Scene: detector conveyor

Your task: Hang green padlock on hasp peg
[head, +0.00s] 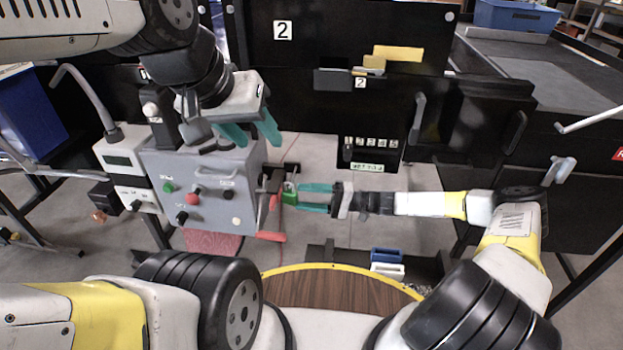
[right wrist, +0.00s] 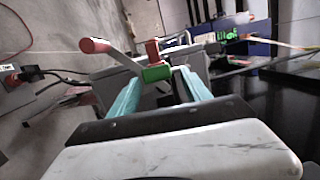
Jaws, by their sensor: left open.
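The green padlock (head: 290,199) is upright beside the right side of the grey control box (head: 205,190), with its shackle up against a dark bracket that looks like the hasp (head: 284,172). I cannot tell whether the shackle is around the peg. My right gripper (head: 302,198) points left at the padlock. Its teal fingers are apart, and the padlock is just beyond their tips. The right wrist view shows the padlock's green body (right wrist: 155,73) ahead, with a gap to the fingers. My left gripper (head: 250,134) is open and empty above the box.
A red-handled lever (head: 271,237) sticks out from the box's right side, close below the padlock; its handle also shows in the right wrist view (right wrist: 95,45). A black panel (head: 375,120) stands behind. A round wooden top (head: 335,290) is in front. Blue and white bins (head: 387,262) are low centre-right.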

